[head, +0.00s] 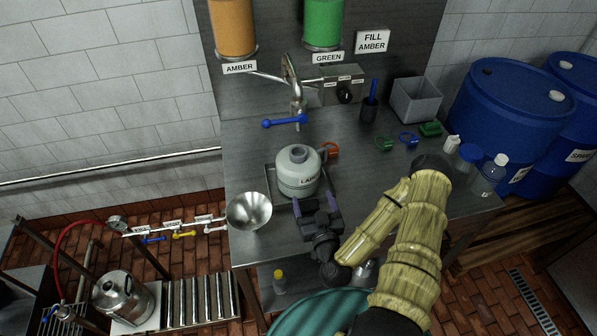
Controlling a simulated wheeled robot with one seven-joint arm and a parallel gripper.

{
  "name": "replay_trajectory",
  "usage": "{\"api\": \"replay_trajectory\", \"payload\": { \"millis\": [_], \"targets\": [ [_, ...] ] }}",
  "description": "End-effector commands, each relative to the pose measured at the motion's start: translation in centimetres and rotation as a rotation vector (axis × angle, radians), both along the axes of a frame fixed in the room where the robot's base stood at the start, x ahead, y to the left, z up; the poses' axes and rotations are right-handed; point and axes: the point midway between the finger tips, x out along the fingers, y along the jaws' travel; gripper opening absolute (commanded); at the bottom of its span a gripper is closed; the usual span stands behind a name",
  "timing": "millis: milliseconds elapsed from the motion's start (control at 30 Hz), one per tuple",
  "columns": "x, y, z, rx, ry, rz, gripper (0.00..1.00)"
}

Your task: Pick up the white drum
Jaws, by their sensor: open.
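I cannot tell whether the fingers touch the drum. The gripper hides part of the tray's front.
A steel funnel (249,210) sits at the bench's left front edge. A red ring-shaped item (332,150) lies right of the drum. A grey bin (416,99), small bottles (490,174) and blue barrels (508,112) stand at right. Amber (232,27) and green (323,22) tanks hang above.

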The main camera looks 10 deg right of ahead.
Motion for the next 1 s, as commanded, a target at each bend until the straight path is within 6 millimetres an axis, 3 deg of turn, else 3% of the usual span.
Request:
{"api": "replay_trajectory", "payload": {
  "millis": [200, 1000],
  "targets": [
    [2.0, -0.1, -0.5, -0.001, -0.004, 0.000, 0.78],
    [4.8, 0.2, -0.6, -0.009, 0.005, 0.012, 0.78]
  ]
}}
